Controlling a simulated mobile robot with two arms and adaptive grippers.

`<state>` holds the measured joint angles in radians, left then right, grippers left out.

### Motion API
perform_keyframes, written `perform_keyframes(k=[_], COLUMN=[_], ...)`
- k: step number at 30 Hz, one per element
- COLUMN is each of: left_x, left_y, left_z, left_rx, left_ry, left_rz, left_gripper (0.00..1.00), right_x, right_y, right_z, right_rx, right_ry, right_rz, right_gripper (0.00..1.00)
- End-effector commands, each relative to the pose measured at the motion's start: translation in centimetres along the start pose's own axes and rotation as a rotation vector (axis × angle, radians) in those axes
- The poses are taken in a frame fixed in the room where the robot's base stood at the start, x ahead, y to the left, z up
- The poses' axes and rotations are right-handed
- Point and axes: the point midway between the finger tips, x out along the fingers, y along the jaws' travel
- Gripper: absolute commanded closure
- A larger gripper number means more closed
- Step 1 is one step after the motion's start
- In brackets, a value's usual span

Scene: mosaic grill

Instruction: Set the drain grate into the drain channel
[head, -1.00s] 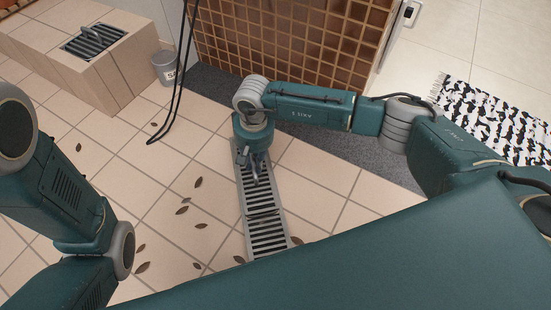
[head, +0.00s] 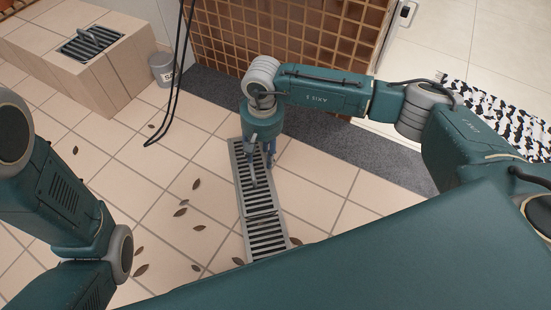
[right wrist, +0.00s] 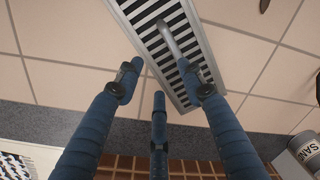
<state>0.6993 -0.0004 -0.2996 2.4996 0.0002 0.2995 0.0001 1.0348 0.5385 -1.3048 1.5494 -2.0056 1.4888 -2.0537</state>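The drain grate (head: 247,168), slatted with a raised bar handle (head: 254,178), appears to lie flat in the upper end of the grey drain channel (head: 283,221) in the head view. The grate also shows in the right wrist view (right wrist: 150,22), with its handle (right wrist: 168,38) near one fingertip. My right gripper (head: 262,154) is over the upper right edge of the grate. Its fingers (right wrist: 160,79) are spread with nothing between them, and the handle is outside them. My left gripper is out of the head view; only my left arm shows.
Another slatted grate section (head: 267,239) continues the channel. A tiled bench (head: 110,75) with a handled grill (head: 90,45) is at upper left, beside a bucket (head: 162,70). Black cables (head: 177,90) hang nearby. A lattice wall (head: 290,40) stands behind. Leaves (head: 181,212) lie on the tiles.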

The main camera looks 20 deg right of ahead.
Motion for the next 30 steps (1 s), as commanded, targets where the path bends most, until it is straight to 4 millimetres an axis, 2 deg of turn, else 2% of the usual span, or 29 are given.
perform_keyframes(k=[1, 6, 12, 17, 30], left_x=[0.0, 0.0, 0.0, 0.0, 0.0], left_y=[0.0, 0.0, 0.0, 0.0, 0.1], left_z=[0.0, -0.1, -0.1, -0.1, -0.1], left_rx=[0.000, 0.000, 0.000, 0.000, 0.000], left_ry=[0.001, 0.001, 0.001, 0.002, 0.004], left_rz=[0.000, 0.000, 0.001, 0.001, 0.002], left_gripper=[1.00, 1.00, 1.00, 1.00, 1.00], right_x=[-1.3, -4.5, -6.7, -7.3, -7.3], right_y=[0.6, 2.2, 3.2, 3.5, 3.5], right_z=[-0.1, 0.0, 0.1, 0.1, 0.1], right_rx=[0.006, 0.023, 0.036, 0.038, 0.038], right_ry=[0.004, 0.004, 0.002, 0.003, 0.002], right_rz=[-0.001, -0.001, -0.001, -0.001, -0.001], right_gripper=[0.61, 0.61, 0.61, 0.61, 0.61])
